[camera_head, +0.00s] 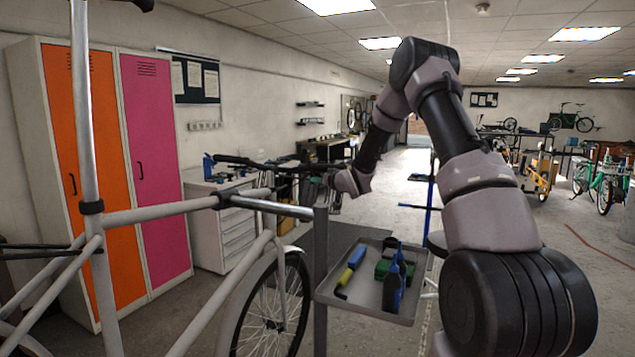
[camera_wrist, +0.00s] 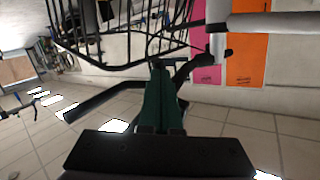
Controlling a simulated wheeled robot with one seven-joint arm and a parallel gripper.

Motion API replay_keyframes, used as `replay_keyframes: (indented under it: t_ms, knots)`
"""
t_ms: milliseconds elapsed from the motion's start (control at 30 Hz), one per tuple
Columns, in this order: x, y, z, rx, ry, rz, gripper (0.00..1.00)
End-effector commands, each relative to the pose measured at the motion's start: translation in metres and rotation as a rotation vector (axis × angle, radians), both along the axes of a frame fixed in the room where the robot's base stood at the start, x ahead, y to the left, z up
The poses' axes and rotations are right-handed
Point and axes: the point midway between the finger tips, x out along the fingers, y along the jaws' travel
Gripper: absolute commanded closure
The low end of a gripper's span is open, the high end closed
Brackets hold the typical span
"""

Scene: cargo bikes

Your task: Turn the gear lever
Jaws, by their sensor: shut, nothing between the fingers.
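The grey bike frame (camera_head: 150,212) stands at the left in the head view, with black handlebars (camera_head: 285,166) beyond it. In the wrist view, a black bar with a grip (camera_wrist: 100,97) runs to the left of my gripper, and a short dark part (camera_wrist: 198,68) sticks out on its right. I cannot tell which small part is the gear lever. My gripper (camera_wrist: 158,68) shows as two dark green fingers pressed together, empty, with the tips close to the handlebar parts. Whether they touch is unclear. In the head view, my arm's end hides the right part of the handlebars.
A grey tray (camera_head: 375,305) with tools stands below my arm. Orange and pink lockers (camera_head: 150,160) and a white drawer cabinet (camera_head: 212,215) line the left wall. A black wire rack (camera_wrist: 110,35) fills the upper wrist view.

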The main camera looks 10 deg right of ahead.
Motion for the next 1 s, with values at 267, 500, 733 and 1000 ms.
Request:
replay_keyframes:
  t_ms: [267,500,733,1000]
  knots:
    - [0.000,0.000,0.000,-0.002,-0.002,0.000,1.00]
    - [0.008,-0.007,-0.007,-0.101,-0.140,-0.001,1.00]
    - [0.013,-0.010,-0.006,-0.172,-0.236,-0.001,1.00]
    - [0.013,-0.010,-0.005,-0.172,-0.236,-0.001,1.00]
